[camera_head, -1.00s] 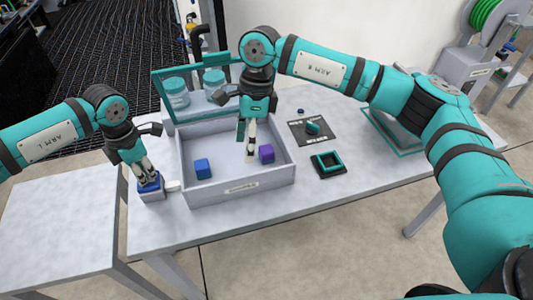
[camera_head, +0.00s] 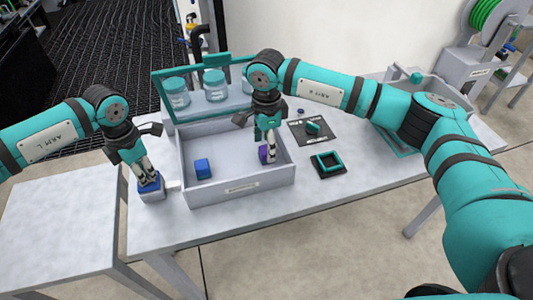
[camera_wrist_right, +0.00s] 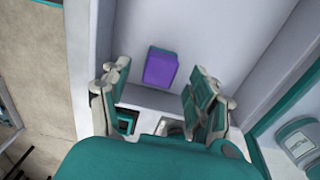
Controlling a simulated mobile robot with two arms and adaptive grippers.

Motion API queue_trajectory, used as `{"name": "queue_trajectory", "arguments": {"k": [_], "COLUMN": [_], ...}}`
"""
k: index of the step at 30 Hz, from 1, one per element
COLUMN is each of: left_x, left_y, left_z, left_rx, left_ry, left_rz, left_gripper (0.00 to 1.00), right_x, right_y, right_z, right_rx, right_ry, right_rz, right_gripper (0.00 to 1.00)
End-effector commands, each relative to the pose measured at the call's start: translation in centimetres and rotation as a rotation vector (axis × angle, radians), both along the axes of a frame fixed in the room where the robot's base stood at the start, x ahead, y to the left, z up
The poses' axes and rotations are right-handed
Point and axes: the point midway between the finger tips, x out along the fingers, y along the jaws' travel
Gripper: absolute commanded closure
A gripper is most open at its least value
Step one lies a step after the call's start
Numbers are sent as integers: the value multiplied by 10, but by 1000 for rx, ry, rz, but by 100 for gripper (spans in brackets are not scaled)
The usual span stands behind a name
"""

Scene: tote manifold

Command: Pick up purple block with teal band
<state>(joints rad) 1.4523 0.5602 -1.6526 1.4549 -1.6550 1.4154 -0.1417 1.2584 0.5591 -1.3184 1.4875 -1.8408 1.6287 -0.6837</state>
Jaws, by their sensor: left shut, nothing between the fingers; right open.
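The purple block (camera_head: 263,154) sits in the right part of the grey tote (camera_head: 215,194), partly hidden by my right gripper. In the right wrist view the purple block (camera_wrist_right: 160,68) lies on the tote floor near a wall. My right gripper (camera_head: 269,157) points down inside the tote at the block. In the right wrist view, the right gripper's (camera_wrist_right: 157,88) fingers are apart, with the block ahead between them and nothing held. My left gripper (camera_head: 147,179) is shut, pointing down at a small blue-topped box outside the tote's left side.
A blue block (camera_head: 203,169) is in the tote's left part. Jars (camera_head: 215,84) stand behind it. A black-and-teal square frame (camera_head: 327,164) and a dark mat (camera_head: 312,130) with a teal piece lie right of the tote. A grey bin (camera_head: 440,92) stands farther right.

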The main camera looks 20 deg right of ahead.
Motion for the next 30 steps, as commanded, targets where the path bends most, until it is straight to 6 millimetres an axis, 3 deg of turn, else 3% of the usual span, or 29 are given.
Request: {"name": "queue_trajectory", "arguments": {"k": [6, 12, 26, 30], "left_x": [-1, 0, 0, 0], "left_y": [0, 0, 0, 0], "left_z": [-1, -1, -1, -1], "left_rx": [0, 0, 0, 0], "left_ry": [1, 1, 1, 1], "left_rz": [0, 0, 0, 0], "left_gripper": [100, 100, 100, 100], "right_x": [-1, -1, -1, -1], "right_y": [1, 1, 1, 1], "right_z": [-30, -31, -31, -30], "right_rx": [0, 0, 0, 1], "right_ry": [2, 0, 0, 0], "right_rz": [1, 1, 0, 0], "right_gripper": [38, 38, 97, 97]}}
